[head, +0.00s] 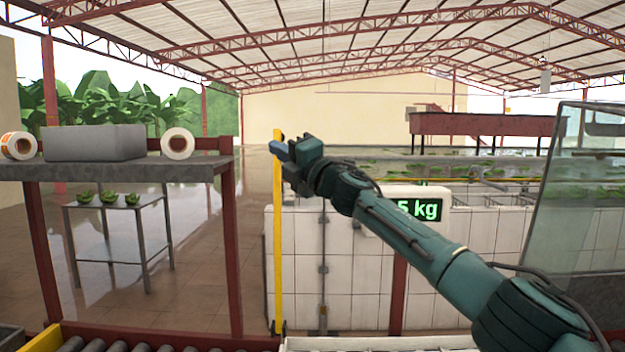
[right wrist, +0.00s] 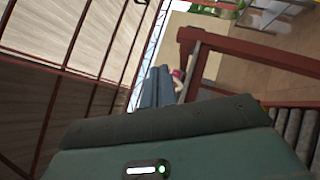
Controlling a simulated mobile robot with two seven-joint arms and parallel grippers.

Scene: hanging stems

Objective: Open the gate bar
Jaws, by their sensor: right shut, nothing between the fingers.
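The yellow gate bar (head: 277,240) stands upright left of the middle in the head view, with its foot near the rollers. My right gripper (head: 279,149) is at the bar's upper end. Its closed fingertips overlap the bar in the picture; whether they touch it I cannot tell. In the right wrist view the two grey fingers (right wrist: 157,88) lie side by side, shut, with nothing between them. I cannot make out the bar in that view. My left gripper is not in view.
A roller conveyor (head: 118,346) runs along the bottom left. A grey-topped bench (head: 120,171) at left carries a grey block and tape rolls. A scale display (head: 417,210) shows behind my right arm. A glass panel (head: 570,190) stands at right; white-tiled tanks (head: 350,285) lie behind.

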